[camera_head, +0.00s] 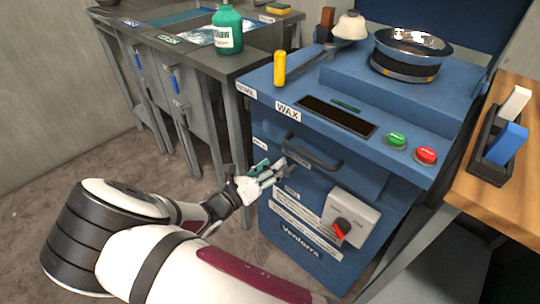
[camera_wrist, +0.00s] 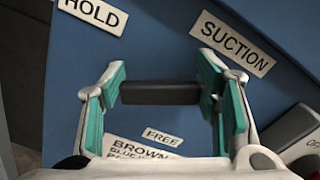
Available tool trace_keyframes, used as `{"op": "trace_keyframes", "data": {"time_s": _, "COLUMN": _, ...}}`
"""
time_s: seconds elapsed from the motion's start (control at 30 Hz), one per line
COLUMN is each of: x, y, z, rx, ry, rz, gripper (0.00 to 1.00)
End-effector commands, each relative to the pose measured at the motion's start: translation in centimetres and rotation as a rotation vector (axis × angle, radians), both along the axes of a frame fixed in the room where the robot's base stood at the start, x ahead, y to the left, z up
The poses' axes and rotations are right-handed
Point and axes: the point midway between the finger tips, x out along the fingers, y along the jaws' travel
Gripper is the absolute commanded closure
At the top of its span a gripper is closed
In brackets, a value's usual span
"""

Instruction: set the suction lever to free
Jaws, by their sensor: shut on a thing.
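My gripper (camera_head: 268,174) is at the front face of the blue machine (camera_head: 290,225), below the slot and the bar handle. In the wrist view, my gripper's (camera_wrist: 162,90) teal-padded fingers are shut on the two ends of a short dark suction lever (camera_wrist: 160,93). The "HOLD" label (camera_wrist: 92,14) is at the upper left of the lever, and the "SUCTION" label (camera_wrist: 234,43) is at the upper right. The small "FREE" label (camera_wrist: 163,137) is just below the lever. In the head view the fingers mostly hide the lever.
A dark bar handle (camera_head: 313,156) sits close above my gripper. A grey switch box with a red knob (camera_head: 341,229) is to the right. Green (camera_head: 397,140) and red (camera_head: 426,155) buttons and a yellow cylinder (camera_head: 280,68) are on the machine top. A metal bench (camera_head: 160,45) stands left.

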Motion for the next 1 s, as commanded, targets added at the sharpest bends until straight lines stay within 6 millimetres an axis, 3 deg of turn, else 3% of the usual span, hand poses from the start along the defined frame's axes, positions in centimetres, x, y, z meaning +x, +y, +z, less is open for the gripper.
{"op": "trace_keyframes", "data": {"time_s": 1.0, "x": -2.3, "y": -3.0, "z": -3.9, "rx": -0.724, "ry": 0.566, "rz": 0.001, "gripper": 0.94}}
